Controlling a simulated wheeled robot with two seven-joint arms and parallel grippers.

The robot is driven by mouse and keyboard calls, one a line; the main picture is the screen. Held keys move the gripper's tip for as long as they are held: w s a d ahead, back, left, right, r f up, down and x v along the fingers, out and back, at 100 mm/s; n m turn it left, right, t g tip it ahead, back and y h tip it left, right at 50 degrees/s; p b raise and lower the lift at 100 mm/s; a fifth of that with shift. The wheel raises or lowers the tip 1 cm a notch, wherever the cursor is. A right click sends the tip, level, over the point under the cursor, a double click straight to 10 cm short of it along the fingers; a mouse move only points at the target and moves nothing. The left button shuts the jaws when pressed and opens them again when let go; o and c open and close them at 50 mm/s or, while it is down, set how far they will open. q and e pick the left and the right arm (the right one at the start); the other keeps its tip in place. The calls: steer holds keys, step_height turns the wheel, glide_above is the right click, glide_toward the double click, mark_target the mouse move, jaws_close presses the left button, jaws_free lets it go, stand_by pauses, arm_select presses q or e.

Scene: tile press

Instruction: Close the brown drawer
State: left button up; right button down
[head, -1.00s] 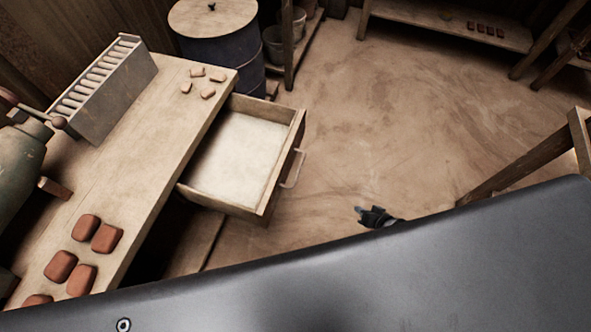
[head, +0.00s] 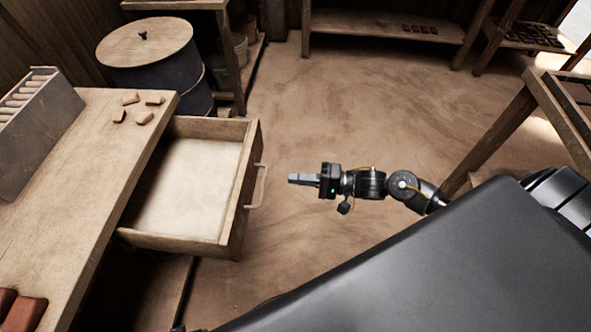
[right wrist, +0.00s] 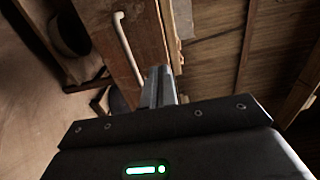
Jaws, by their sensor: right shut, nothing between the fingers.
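The brown drawer (head: 187,187) is pulled out from the side of the wooden workbench and looks empty inside. Its front panel (head: 240,189) faces right and carries a pale bar handle (head: 257,186). My right gripper (head: 291,179) is shut and empty, a short way right of the handle and pointing left at it. In the right wrist view the shut fingers (right wrist: 159,88) point toward the drawer front (right wrist: 137,40), with the handle (right wrist: 128,48) to their upper left. They appear apart from it. My left gripper is not in view.
The workbench (head: 75,190) holds a grey rack (head: 38,125), several small tan pieces (head: 130,98) and red-brown tiles (head: 25,313). A dark barrel (head: 160,75) stands behind the drawer. Wooden shelving (head: 375,28) lines the back. The floor (head: 340,110) right of the drawer is clear.

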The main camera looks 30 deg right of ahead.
mark_target(246, 175)
steer(key=x, duration=1.1)
steer(key=shift+b, duration=0.3)
